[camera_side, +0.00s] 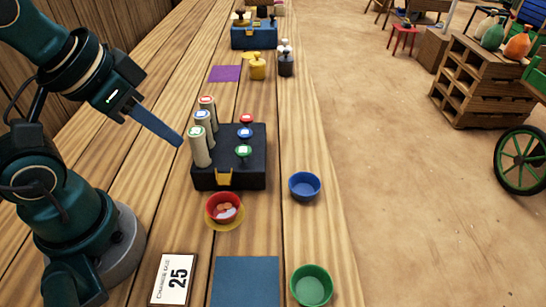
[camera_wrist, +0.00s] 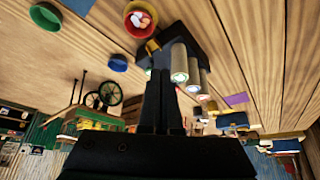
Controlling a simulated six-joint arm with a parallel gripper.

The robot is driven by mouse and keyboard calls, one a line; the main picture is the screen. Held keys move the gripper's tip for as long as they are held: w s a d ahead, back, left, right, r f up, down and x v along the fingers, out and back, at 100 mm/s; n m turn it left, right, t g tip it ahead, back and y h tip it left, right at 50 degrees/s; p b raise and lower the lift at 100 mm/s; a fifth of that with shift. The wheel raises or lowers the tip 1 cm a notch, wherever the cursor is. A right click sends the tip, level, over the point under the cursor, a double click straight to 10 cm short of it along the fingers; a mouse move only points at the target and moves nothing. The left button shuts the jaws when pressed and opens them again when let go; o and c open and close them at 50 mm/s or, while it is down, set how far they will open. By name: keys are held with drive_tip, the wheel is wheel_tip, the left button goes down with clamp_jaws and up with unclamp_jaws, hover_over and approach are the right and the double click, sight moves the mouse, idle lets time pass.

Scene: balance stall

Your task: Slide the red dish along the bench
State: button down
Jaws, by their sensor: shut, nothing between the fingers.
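The red dish (camera_side: 224,208) stands on a yellow saucer (camera_side: 222,228) in front of the dark balance box, with a few pale and reddish pieces in it. It also shows at the top of the wrist view (camera_wrist: 140,18). My gripper (camera_side: 178,141) is shut and empty. It hangs above the bench (camera_side: 150,155), left of the cylinders on the box and up and behind the dish, apart from it. In the wrist view the shut fingers (camera_wrist: 161,75) point toward the box.
The dark box (camera_side: 230,180) carries several cylinders (camera_side: 199,148) and coloured knobs. A blue bowl (camera_side: 304,186) is to its right. A purple mat (camera_side: 225,73) lies beyond.

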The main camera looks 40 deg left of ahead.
idle(0.3)
drive_tip(key=c, duration=1)
unclamp_jaws()
drive_tip(key=g+y, duration=0.3)
drive_tip(key=g, duration=0.2)
hover_over(233, 214)
drive_tip(key=d, duration=0.1)
drive_tip(key=f, duration=0.9)
drive_tip(key=shift+w+f, duration=0.2)
drive_tip(key=shift+w, duration=0.05)
drive_tip(key=shift+s+d+f+g, duration=0.25)
drive_tip(key=shift+s+f+g, duration=0.05)
drive_tip(key=shift+x, duration=2.6)
